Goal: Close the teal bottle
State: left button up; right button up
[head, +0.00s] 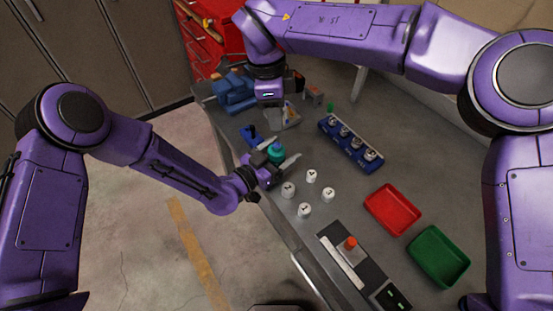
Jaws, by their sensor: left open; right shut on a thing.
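The teal bottle (276,153) stands at the left edge of the grey bench, next to my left gripper. My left gripper (280,148) is open, with its fingers around or beside the bottle; I cannot tell whether they touch it. My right gripper (284,117) is above the bench, just behind the bottle, pointing down. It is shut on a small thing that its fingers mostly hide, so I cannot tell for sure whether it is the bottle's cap. No cap is clearly visible on the bottle.
Several white marked pieces (312,176) stand right of the bottle. A blue rack (366,159) with metallic parts, a red tray (388,218), a green tray (428,270) and a red button (350,243) are further right. A blue vise-like thing (236,100) is at the back left.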

pick_arm(q)
jog(key=shift+s, duration=0.1)
jog(key=shift+c, duration=0.3)
pick_arm(e)
jog(key=shift+s+r, duration=0.1)
pick_arm(q)
jog(key=shift+r, duration=0.1)
jog(key=c, duration=0.5)
pick_arm(e)
jog(key=shift+s, duration=0.1)
pick_arm(q)
grip_shut()
pick_arm(e)
send_over(277, 145)
jog(key=shift+a+f, duration=0.15)
jog(key=shift+f, duration=2.4)
jog(key=shift+f, duration=0.1)
jog(key=shift+f, duration=0.75)
pick_arm(q)
jog(key=shift+s, duration=0.1)
pick_arm(e)
jog(key=shift+f, duration=0.6)
